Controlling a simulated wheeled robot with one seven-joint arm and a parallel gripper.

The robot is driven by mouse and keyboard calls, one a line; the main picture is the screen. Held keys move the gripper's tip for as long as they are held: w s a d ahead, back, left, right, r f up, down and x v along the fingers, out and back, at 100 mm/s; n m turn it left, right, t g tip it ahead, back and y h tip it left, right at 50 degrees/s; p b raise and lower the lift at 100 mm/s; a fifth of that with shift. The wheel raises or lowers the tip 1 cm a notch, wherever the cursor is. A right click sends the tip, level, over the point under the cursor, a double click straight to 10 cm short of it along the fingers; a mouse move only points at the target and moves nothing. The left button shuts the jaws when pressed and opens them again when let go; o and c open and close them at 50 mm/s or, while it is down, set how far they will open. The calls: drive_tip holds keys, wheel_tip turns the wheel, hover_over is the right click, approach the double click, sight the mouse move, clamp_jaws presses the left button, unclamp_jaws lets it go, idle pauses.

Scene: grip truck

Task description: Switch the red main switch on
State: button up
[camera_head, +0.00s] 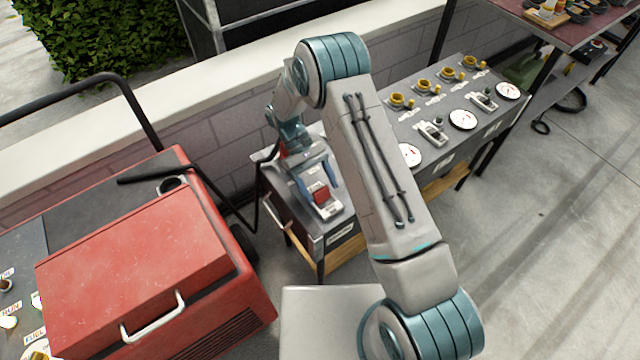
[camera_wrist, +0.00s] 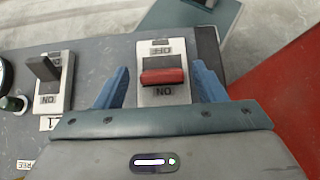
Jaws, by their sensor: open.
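The red main switch (camera_head: 320,195) sits on a pale plate at the left end of the grey control table. In the wrist view the red lever (camera_wrist: 163,77) lies across its plate, between the upside-down labels OFF above and ON below. It appears nearer ON, but I cannot tell its tilt for sure. My gripper (camera_wrist: 160,68) is open, with one blue finger on each side of the switch plate and a gap to the lever. In the head view my gripper (camera_head: 317,178) is over the table at the switch, partly hidden by its own wrist.
A grey lever switch (camera_wrist: 46,68) stands left of the red one in the wrist view. A red generator (camera_head: 140,240) stands left of the table. Gauges and yellow-ringed sockets (camera_head: 398,101) line the table's right part. A low wall (camera_head: 180,110) runs behind.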

wheel_tip(320, 180, up, 4)
drive_tip(key=shift+w+r, duration=0.1)
drive_tip(key=s+d+r, duration=0.2)
drive_tip(key=d+r, duration=0.4)
drive_tip(key=d, duration=0.5)
drive_tip(key=shift+s+d+r+b, duration=0.15)
drive_tip(key=shift+s+r+b, duration=0.2)
drive_tip(key=shift+s, duration=0.05)
drive_tip(key=s+d+r+m+t+y+p, duration=0.1)
drive_tip(key=s+r+t, duration=0.4)
drive_tip(key=r, duration=0.5)
drive_tip(key=s+d+r+m+t+y+p, duration=0.2)
drive_tip(key=s+r+m+t, duration=0.4)
drive_tip(key=r, duration=0.3)
drive_tip(key=shift+s+r+y+p, duration=0.45)
drive_tip(key=shift+s+y, duration=0.45)
drive_tip(key=shift+y, duration=0.4)
